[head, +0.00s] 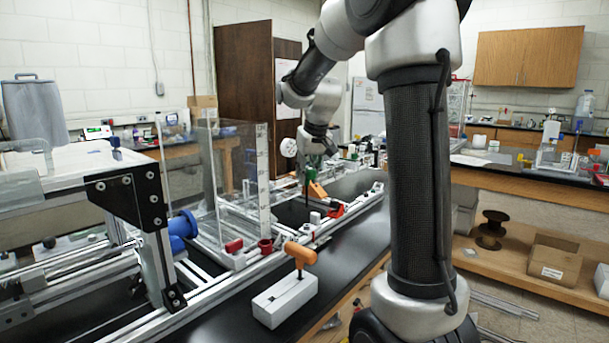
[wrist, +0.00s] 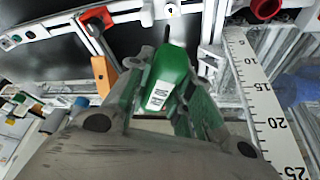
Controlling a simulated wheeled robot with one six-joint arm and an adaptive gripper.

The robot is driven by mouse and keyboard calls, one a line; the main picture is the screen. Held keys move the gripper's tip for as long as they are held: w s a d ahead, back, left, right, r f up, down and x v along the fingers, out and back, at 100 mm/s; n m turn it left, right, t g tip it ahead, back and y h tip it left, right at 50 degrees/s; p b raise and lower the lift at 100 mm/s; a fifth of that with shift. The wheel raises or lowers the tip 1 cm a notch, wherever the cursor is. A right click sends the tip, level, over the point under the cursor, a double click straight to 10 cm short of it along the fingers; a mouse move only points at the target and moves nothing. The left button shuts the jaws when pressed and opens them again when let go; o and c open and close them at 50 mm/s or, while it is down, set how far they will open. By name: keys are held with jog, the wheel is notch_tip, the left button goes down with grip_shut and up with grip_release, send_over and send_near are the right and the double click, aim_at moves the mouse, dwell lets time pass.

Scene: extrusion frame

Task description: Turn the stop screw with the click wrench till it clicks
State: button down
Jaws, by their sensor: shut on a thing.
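My gripper (wrist: 166,100) is shut on a green handle with a white label, which I take as the click wrench (wrist: 172,65). The handle lies between the two green-sided fingers in the wrist view. In the head view my gripper (head: 309,172) is low over the extrusion frame, with a little green showing under it. A red bracket (wrist: 97,18) and an orange piece (wrist: 103,76) are left of the wrench in the wrist view.
An orange T-handle tool (head: 300,254) stands in a white block (head: 285,301) on the black bench. A white ruler (wrist: 262,112) runs along the right in the wrist view. Clear upright panels (head: 232,160) and a black-cornered frame (head: 125,198) stand to the left in the head view.

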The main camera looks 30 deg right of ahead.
aim_at(307, 193)
dwell(0.4)
jog(key=shift+f, duration=2.8)
jog(key=shift+f, duration=0.6)
jog(key=shift+m+h, duration=0.3)
jog(key=shift+m, duration=0.4)
jog(key=shift+m+h, duration=0.3)
jog(key=shift+m, duration=0.5)
jog(key=shift+f, duration=0.1)
